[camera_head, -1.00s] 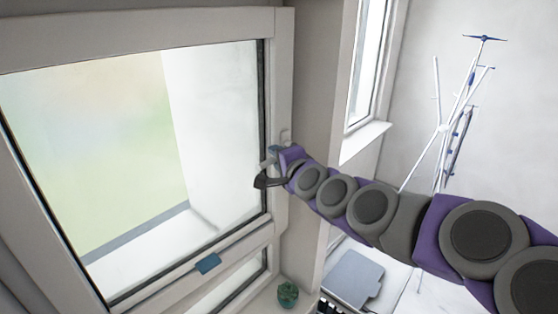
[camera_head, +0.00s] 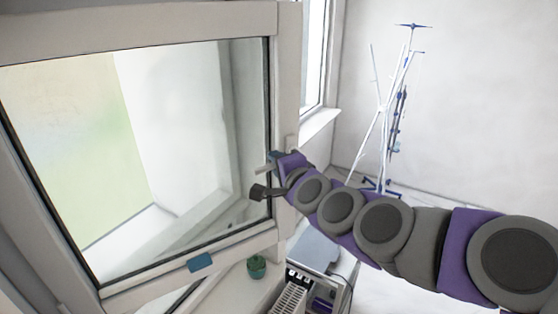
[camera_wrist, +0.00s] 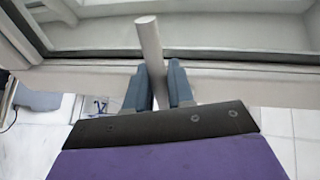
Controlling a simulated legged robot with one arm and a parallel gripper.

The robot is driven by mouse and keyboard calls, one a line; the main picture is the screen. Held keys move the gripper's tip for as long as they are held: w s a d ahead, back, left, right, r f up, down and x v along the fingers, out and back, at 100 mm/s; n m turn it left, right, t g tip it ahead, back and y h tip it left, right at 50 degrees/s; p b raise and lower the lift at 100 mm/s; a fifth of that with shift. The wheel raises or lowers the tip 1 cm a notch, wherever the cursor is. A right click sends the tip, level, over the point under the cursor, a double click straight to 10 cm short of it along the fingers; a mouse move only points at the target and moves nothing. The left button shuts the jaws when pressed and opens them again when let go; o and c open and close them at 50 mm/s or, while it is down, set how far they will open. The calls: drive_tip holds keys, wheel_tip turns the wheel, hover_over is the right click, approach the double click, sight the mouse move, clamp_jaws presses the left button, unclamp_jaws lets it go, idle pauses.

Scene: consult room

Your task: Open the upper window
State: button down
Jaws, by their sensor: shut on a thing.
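The upper window (camera_head: 145,37) fills the left of the head view, with a pale frame around a large pane. Its frame stands swung out from the wall, with the sill showing past its lower right edge. Its handle is a grey bar (camera_wrist: 150,45), seen in the wrist view between two blue-grey fingers. My gripper (camera_wrist: 160,84) is shut on this handle. In the head view my gripper (camera_head: 274,162) is at the right side of the window frame, and the handle is mostly hidden there.
A blue handle (camera_head: 200,262) sits below the pane. A green pot (camera_head: 256,266) stands on the sill below the window. A grey machine (camera_head: 310,275) is at the bottom middle. A white stand (camera_head: 380,120) is at the back right, with clear floor near it.

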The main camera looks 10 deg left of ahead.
drive_tip(key=shift+w+a+r, duration=0.1)
drive_tip(key=shift+w+r, duration=0.05)
drive_tip(key=shift+w, duration=0.3)
drive_tip(key=c, duration=1.3)
unclamp_jaws()
drive_tip(key=shift+w+a, duration=0.2)
drive_tip(key=shift+a, duration=0.3)
drive_tip(key=shift+o, duration=0.8)
drive_tip(key=shift+s, duration=0.1)
drive_tip(key=shift+o, duration=0.3)
drive_tip(key=shift+s+d, duration=0.1)
drive_tip(key=shift+d, duration=0.6)
drive_tip(key=shift+s+d, duration=0.15)
drive_tip(key=b+v, duration=0.3)
drive_tip(key=v, duration=1.3)
drive_tip(key=shift+s, duration=0.5)
